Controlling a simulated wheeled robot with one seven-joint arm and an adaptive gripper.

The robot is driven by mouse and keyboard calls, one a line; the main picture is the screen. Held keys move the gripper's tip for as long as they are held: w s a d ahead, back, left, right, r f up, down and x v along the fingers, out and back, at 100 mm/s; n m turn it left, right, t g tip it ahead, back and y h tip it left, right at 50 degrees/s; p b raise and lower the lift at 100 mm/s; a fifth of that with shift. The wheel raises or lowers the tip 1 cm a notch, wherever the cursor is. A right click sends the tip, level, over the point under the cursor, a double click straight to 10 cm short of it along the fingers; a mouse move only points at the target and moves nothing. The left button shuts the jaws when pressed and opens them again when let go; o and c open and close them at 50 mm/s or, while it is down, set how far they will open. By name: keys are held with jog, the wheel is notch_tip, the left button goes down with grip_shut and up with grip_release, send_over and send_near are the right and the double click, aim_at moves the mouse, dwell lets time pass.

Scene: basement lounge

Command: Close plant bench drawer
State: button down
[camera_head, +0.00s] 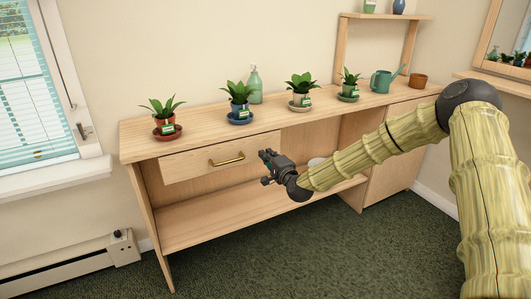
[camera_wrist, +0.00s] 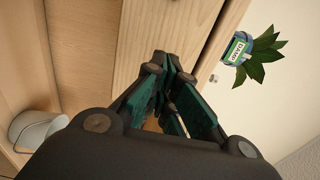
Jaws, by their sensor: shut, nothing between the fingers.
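The plant bench (camera_head: 200,130) is light wood and stands along the wall. Its drawer (camera_head: 195,163), with a brass bar handle (camera_head: 227,160), is at the upper left under the top. Whether the drawer stands out or sits flush is hard to tell. My gripper (camera_head: 265,165) is shut and empty, near the drawer's right end, to the right of the handle. In the wrist view, the closed fingertips (camera_wrist: 168,66) point at a grained wooden face (camera_wrist: 150,30); I cannot tell whether they touch it. The handle is not visible there.
Potted plants stand on the bench top, including one in a blue pot (camera_head: 240,110), with a green bottle (camera_head: 255,85) and a watering can (camera_head: 386,80). Dark green carpet (camera_head: 330,250) is clear in front.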

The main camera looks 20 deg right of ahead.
jog(key=p+v, duration=0.1)
jog(key=v, duration=0.9)
jog(key=s+a+f+n+g, duration=0.2)
jog(key=s+a+f, duration=0.1)
jog(key=f, duration=0.3)
jog(key=s+a+f+n+g, duration=0.1)
jog(key=s+a+f+g, duration=0.1)
jog(key=s+a+f, duration=0.3)
jog(key=s+a+f+n+g+h, duration=0.1)
jog(key=s+f+n+g, duration=0.35)
jog(key=s+f, duration=0.9)
jog(key=s+f+n+g, duration=0.45)
jog(key=s+f, duration=0.55)
jog(key=s, duration=0.6)
jog(key=s+d+f+n+g+h, duration=0.1)
jog(key=s+d+n+g, duration=0.1)
jog(key=s, duration=0.6)
jog(key=s+d+n+g+h, duration=0.1)
jog(key=s+d+g+h, duration=0.15)
jog(key=s, duration=0.55)
notch_tip(320, 180, up, 21)
jog(key=p, duration=2.1)
jog(key=shift+f+y, duration=0.2)
jog(key=shift+y, duration=0.15)
jog(key=shift+w+d, duration=0.15)
